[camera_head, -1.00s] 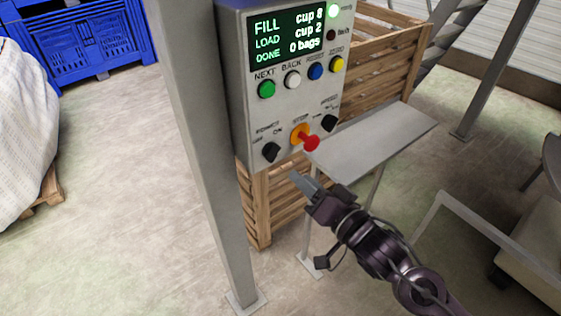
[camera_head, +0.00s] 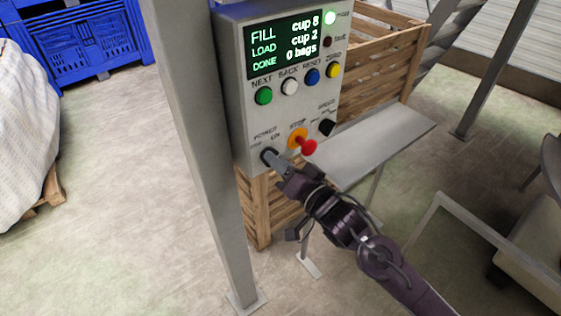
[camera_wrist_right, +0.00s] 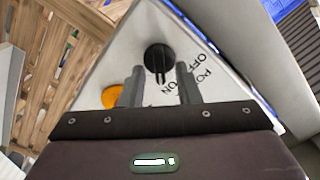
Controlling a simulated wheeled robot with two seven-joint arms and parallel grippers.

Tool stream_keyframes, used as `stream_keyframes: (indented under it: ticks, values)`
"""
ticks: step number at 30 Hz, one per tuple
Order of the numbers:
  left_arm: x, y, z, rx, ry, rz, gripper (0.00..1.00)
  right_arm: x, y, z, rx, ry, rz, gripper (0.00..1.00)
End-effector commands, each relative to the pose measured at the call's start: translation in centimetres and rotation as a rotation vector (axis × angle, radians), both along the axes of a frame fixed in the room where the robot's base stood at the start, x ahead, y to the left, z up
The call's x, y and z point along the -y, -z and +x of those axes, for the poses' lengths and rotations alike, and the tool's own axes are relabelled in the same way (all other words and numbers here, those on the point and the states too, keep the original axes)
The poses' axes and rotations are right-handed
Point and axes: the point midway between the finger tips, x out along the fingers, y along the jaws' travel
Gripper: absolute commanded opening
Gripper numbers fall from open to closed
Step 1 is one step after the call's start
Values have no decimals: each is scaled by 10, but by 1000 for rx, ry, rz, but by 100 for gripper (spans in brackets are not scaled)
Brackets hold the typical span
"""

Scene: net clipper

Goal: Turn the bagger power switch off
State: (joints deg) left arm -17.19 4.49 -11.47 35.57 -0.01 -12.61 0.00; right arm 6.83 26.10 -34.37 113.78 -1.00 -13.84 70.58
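The bagger control box (camera_head: 240,130) hangs on a grey post in the head view, with its display (camera_head: 287,43) lit. The black power knob (camera_wrist_right: 158,57) sits at the panel's lower left corner, with OFF and ON lettering beside it in the right wrist view. In the head view my right gripper (camera_head: 274,160) is at the knob and mostly hides it. In the wrist view its two fingers stand apart, one on each side of the knob's lower part; contact cannot be told. My left gripper is not in view.
An orange and red stop button (camera_head: 298,138) sticks out right beside the power knob. Another black knob (camera_head: 326,128) and several coloured buttons are on the panel. A metal shelf (camera_head: 380,148) and a wooden crate (camera_head: 385,62) are to the right. The grey post (camera_head: 195,150) stands left.

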Motion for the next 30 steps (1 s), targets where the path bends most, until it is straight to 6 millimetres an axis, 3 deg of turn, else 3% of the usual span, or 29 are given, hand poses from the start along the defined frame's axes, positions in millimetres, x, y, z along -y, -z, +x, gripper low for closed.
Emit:
stream_keyframes:
  ticks: [1,6,19,30]
  values:
    - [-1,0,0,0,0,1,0,0,0,0,0,0,0,23]
    - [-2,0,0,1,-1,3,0,0,0,0,0,0,0,0]
    - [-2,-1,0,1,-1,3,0,0,0,0,26,1,-38,0]
    - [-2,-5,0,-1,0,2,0,-1,-1,-1,180,0,-250,0]
